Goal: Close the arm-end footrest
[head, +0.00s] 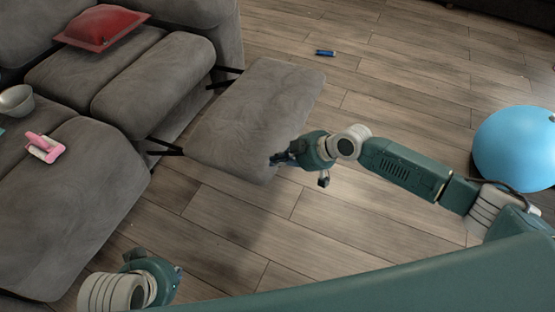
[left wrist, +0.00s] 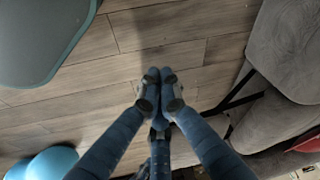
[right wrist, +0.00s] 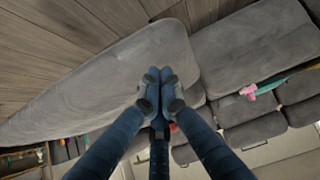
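The arm-end footrest (head: 255,105) is a grey padded panel, swung out from the sofa on black metal brackets (head: 166,147) with a gap between. It also shows in the left wrist view (left wrist: 290,45) and fills much of the right wrist view (right wrist: 90,85). My right gripper (head: 276,158) is at its outer edge near the front corner; contact cannot be told. In the right wrist view its fingers (right wrist: 160,76) are together with nothing between. My left gripper is low at the left in the head view, fingertips unclear; the left wrist view shows its fingers (left wrist: 160,76) together, empty, above the floor.
The grey sofa (head: 150,85) carries a red cushion (head: 102,27), a metal bowl (head: 16,101) and a pink object (head: 45,147). A blue ball (head: 515,147) stands on the floor at right. A small blue can (head: 325,53) lies beyond the footrest. Open wooden floor lies between.

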